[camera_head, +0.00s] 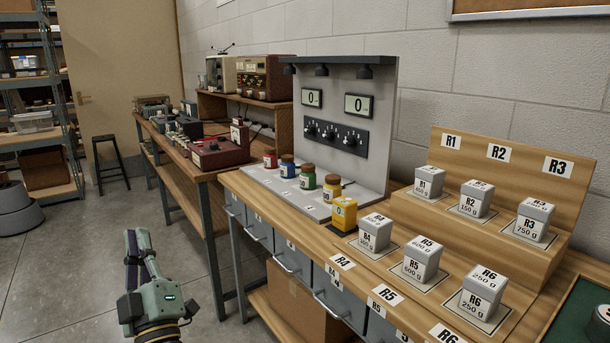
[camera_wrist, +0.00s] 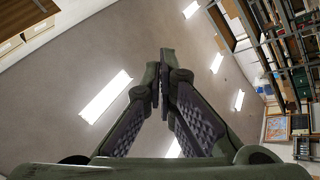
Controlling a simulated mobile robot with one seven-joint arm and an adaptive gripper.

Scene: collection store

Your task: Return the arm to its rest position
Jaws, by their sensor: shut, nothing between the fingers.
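My gripper (camera_head: 137,236) is at the lower left of the head view, over the floor and to the left of the workbench (camera_head: 262,205). It is apart from the bench and touches nothing. Its fingers point upward. In the wrist view the two dark fingers (camera_wrist: 164,84) meet at their tips, with nothing between them. Most of my arm below the gripper is out of the picture.
The bench holds several labelled weight blocks (camera_head: 422,259), several small jars (camera_head: 308,176) and a yellow block (camera_head: 343,214) before a grey panel (camera_head: 345,72). A stool (camera_head: 109,163) and shelving (camera_head: 38,112) stand behind left. The wrist view shows ceiling lights (camera_wrist: 106,96) and shelves. Floor around my gripper is clear.

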